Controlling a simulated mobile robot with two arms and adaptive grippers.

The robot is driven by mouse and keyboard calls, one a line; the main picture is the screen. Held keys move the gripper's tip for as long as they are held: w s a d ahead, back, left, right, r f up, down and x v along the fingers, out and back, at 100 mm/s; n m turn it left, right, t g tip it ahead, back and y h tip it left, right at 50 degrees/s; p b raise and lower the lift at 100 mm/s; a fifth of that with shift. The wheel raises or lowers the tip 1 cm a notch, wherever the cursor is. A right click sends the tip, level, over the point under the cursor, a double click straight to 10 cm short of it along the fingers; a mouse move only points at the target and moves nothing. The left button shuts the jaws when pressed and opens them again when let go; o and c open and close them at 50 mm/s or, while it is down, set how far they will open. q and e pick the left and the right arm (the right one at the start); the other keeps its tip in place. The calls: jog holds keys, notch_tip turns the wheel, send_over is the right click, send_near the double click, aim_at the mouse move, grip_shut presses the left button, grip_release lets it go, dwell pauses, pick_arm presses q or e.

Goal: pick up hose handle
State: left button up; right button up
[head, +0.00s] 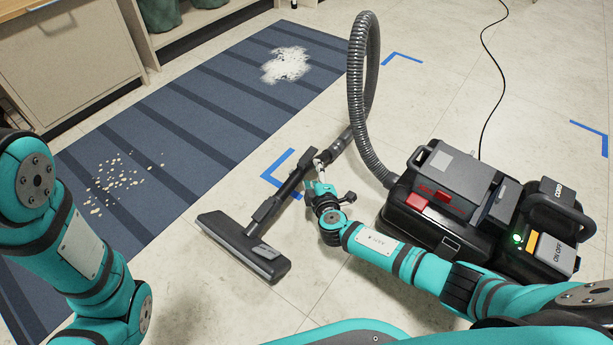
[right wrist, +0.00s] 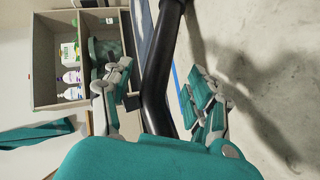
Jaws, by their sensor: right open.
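The black hose handle (head: 338,147) lies low over the floor, between the ribbed grey hose (head: 357,90) and the wand (head: 279,200) with its wide floor head (head: 244,246). My right gripper (head: 318,166) is at the lower end of the handle, where it meets the wand. In the right wrist view, my right gripper (right wrist: 160,72) is open, and a dark bent tube (right wrist: 157,85) runs between its two fingers. I cannot tell whether either finger touches it. My left arm shows at the left, but its gripper is out of view.
A black vacuum body (head: 448,195) with red latches and a lit green light stands at the right. A striped blue mat (head: 205,120) with white spills lies at the left. Cabinets (head: 70,55) line the upper left. A black cord (head: 487,95) trails behind the vacuum.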

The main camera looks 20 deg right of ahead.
aim_at(310, 163)
jog(key=b+x, duration=0.3)
jog(key=x, duration=0.3)
jog(key=shift+w+f+b, duration=0.15)
jog(key=shift+b, duration=0.25)
jog(key=shift+c, duration=0.4)
grip_shut()
jog(key=shift+r, duration=0.2)
